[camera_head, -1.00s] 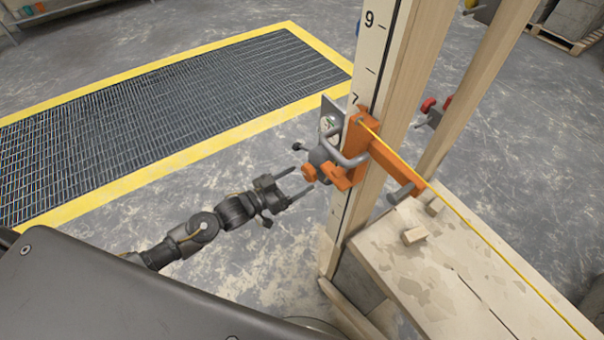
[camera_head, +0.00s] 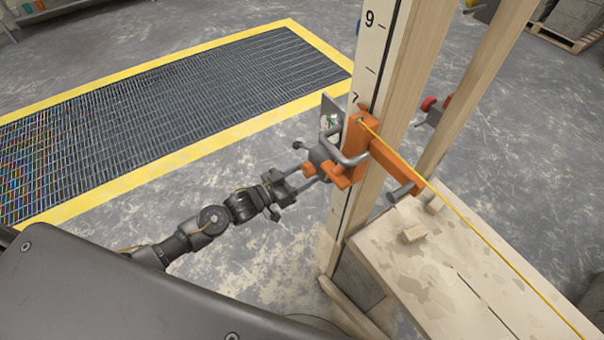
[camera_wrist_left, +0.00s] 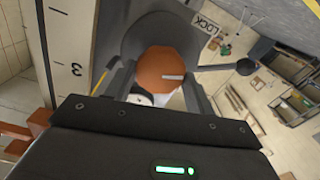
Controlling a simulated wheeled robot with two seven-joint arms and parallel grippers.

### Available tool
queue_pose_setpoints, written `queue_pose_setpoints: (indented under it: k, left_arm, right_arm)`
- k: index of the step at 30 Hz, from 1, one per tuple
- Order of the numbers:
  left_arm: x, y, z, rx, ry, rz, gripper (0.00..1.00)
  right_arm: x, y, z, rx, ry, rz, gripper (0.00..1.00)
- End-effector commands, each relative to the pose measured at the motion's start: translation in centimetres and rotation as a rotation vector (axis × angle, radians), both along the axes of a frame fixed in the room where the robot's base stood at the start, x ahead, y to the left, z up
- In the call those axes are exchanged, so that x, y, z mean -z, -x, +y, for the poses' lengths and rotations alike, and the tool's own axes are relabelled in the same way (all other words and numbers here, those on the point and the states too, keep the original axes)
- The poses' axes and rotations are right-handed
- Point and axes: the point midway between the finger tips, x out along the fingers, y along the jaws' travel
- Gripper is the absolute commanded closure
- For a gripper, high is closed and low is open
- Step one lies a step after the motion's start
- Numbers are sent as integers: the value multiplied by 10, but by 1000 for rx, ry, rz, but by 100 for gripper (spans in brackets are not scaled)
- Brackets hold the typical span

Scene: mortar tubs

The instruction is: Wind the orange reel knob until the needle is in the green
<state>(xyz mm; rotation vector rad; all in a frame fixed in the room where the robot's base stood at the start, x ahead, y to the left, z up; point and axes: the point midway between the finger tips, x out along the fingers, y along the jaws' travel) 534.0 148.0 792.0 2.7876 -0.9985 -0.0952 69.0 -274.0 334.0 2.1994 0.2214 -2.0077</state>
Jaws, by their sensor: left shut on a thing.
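The orange reel knob (camera_head: 308,169) sticks out of the grey reel body (camera_head: 322,152) on the wooden post. My left gripper (camera_head: 303,176) has its fingers on either side of the knob and is shut on it. In the left wrist view, the knob (camera_wrist_left: 166,70) shows as a round orange cap with a pale mark pointing right, between the two fingers. The gauge (camera_head: 329,122) is a small pale face on a plate above the reel. Its needle is too small to read. My right gripper is not in view.
An orange clamp bracket (camera_head: 360,150) holds the reel to the post (camera_head: 401,95). A yellow line (camera_head: 470,217) runs from it over a wooden bench (camera_head: 440,275).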

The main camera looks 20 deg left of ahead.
Motion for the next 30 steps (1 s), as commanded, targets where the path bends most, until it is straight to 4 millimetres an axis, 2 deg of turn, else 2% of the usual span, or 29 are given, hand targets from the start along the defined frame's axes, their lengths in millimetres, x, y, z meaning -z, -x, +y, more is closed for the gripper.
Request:
queue_pose_setpoints:
  k: [10,21,22,27,30]
  left_arm:
    - [1,1,-1,2,-274,-227,69]
    - [0,1,-1,1,-315,-261,69]
    - [0,1,-1,1,-314,-260,45]
    - [0,1,-1,1,-314,-259,24]
    - [0,1,-1,1,-314,-259,24]
  right_arm:
    - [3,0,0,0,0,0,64]
    - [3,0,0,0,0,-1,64]
    - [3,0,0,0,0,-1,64]
    - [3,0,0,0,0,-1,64]
    - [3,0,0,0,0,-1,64]
